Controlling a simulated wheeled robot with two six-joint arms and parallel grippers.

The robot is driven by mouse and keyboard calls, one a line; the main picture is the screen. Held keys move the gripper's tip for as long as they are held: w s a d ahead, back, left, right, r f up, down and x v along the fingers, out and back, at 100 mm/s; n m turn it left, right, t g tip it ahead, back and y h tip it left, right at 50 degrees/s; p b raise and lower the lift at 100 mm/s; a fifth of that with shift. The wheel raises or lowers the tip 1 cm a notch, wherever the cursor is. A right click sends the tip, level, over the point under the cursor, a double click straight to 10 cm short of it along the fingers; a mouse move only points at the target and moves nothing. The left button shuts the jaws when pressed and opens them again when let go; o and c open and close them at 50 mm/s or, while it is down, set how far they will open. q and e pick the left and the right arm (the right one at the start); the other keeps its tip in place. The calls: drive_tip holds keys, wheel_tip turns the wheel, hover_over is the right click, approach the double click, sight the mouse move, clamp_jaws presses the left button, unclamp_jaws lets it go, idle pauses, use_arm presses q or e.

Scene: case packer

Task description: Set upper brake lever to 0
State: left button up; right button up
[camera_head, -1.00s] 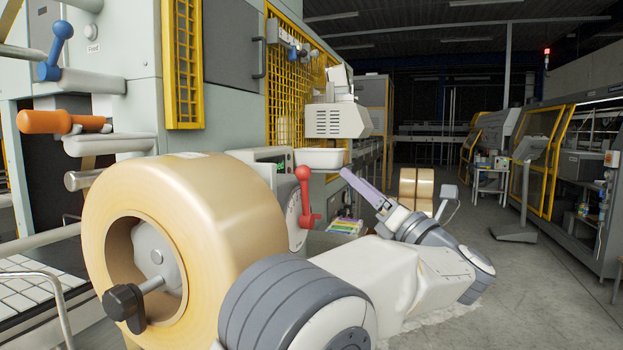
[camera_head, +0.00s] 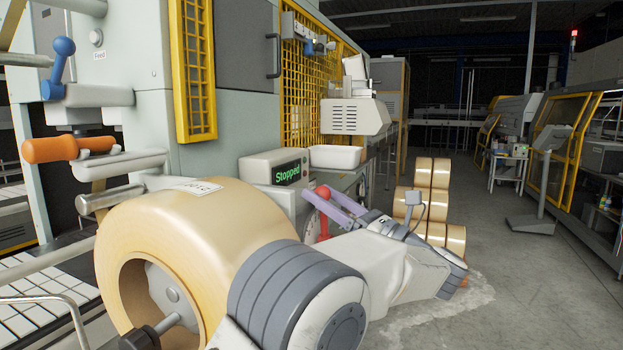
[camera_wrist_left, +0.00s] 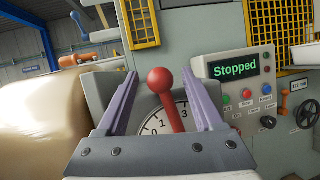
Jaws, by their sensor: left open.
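The red brake lever (camera_head: 324,225) has a round ball knob and stands at a dial on the grey machine, right of the big tan roll. In the left wrist view the lever (camera_wrist_left: 170,106) tilts slightly left at its top, in front of the white dial (camera_wrist_left: 152,126). My left gripper (camera_wrist_left: 160,74) is open, with one purple finger on each side of the knob and visible gaps. In the head view the gripper (camera_head: 318,195) is around the knob. My right gripper is out of view.
The tan roll (camera_head: 215,220) stands close on the left. A panel reading "Stopped" (camera_head: 288,174) is behind the lever. A blue-knobbed lever (camera_head: 60,65) and an orange handle (camera_head: 50,149) are at the upper left.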

use_arm(q)
drive_tip(key=shift+w+a+r, duration=0.1)
drive_tip(key=shift+w+a, duration=0.1)
drive_tip(key=shift+a, duration=0.05)
drive_tip(key=shift+c, duration=0.3)
clamp_jaws()
idle(1.1)
